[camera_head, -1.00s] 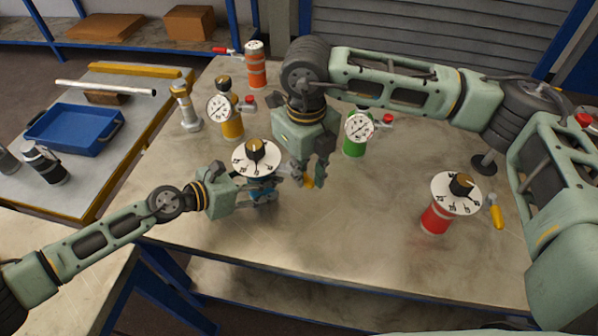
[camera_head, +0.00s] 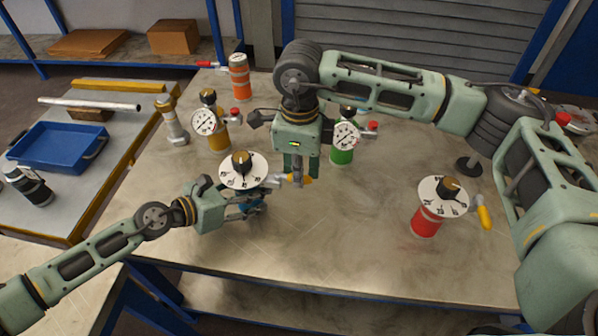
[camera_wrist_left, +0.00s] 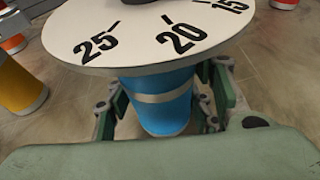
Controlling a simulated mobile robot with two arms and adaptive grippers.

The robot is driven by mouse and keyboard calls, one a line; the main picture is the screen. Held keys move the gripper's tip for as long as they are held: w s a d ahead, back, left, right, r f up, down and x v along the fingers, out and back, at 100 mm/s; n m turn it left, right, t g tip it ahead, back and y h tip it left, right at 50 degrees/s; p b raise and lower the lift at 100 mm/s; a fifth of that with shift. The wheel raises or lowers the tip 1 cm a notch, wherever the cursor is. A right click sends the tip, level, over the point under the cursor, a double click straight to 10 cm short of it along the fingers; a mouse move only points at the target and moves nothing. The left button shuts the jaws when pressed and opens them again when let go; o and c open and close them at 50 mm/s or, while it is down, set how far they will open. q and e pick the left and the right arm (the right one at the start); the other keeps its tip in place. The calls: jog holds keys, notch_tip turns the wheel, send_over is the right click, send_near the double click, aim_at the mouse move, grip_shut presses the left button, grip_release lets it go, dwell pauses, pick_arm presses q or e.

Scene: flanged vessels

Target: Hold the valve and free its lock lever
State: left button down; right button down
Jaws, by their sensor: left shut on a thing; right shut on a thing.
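The valve has a blue body (camera_wrist_left: 160,100) with a grey band, under a white numbered dial (camera_head: 243,170) with a dark knob. My left gripper (camera_head: 248,208) comes in from the left under the dial and is shut around the blue body, one finger on each side in the left wrist view. The lock lever (camera_head: 304,180), grey with an orange-yellow end, sticks out to the right of the valve. My right gripper (camera_head: 293,176) points down from above and is shut on the lever; its fingers hide part of it.
A green gauge vessel (camera_head: 342,156) stands close behind my right gripper. A yellow gauge vessel (camera_head: 218,138) and an orange one (camera_head: 240,84) stand further back. A red dialled vessel (camera_head: 426,222) stands right. The table's front middle is clear.

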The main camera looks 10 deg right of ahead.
dwell(0.4)
jog(key=c, duration=1.7)
grip_release()
jog(key=shift+o, duration=0.2)
notch_tip(320, 180, up, 12)
